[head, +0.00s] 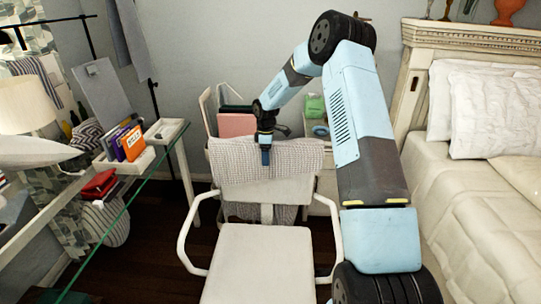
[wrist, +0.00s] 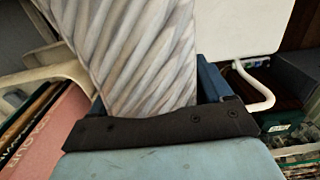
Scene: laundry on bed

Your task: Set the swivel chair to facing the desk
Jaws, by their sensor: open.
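The white swivel chair (head: 262,262) stands in the middle of the head view. Its seat and armrests point toward me and its backrest is at the far side. The glass-topped desk (head: 122,212) is to its left, so the seat does not face it. A grey knit cloth (head: 232,160) hangs over the backrest. My gripper (head: 265,158) points down at the middle of the backrest's top edge. In the wrist view, the knit cloth (wrist: 135,50) shows between the two blue fingers of my open gripper (wrist: 155,95). Whether they touch it is hidden.
A bed (head: 470,215) fills the right side. Behind the chair stand a pink folder (head: 236,125) and a small cabinet. The desk holds books (head: 128,143), white trays and a lamp (head: 27,103). Dark floor shows between desk and chair.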

